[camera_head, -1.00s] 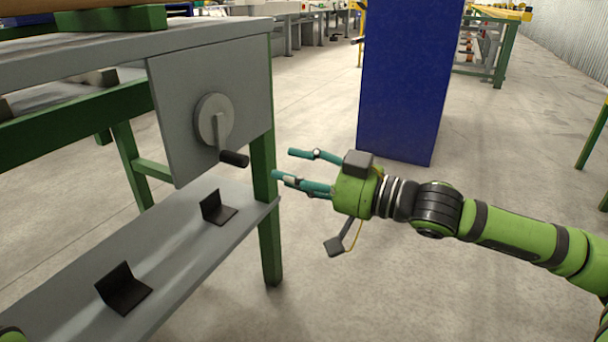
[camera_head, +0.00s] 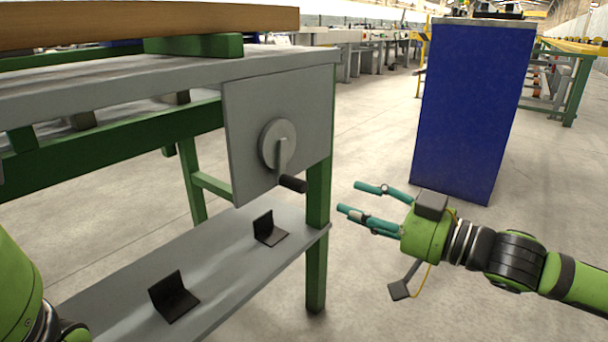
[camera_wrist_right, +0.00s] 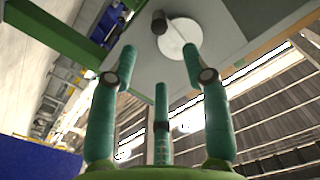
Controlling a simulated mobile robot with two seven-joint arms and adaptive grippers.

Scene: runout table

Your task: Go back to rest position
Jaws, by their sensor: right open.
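My right gripper (camera_head: 362,206) is green with teal fingers. It comes in from the right in the head view and points left toward the runout table (camera_head: 170,72). Its fingers (camera_wrist_right: 158,85) are spread and empty in the right wrist view. A round grey crank wheel (camera_head: 276,143) with a black handle (camera_head: 292,183) sits on the table's grey side panel (camera_head: 246,165). The fingertips are apart from the handle, to its right. The wheel also shows beyond the fingers in the right wrist view (camera_wrist_right: 178,36). My left arm shows only partly at the left edge; its gripper is out of view.
Two black angled brackets (camera_head: 173,298) (camera_head: 269,230) stand on the lower grey shelf (camera_head: 215,262). A green table leg (camera_head: 317,235) is left of my right gripper. A tall blue cabinet (camera_head: 470,110) stands behind it. Bare floor lies below and between.

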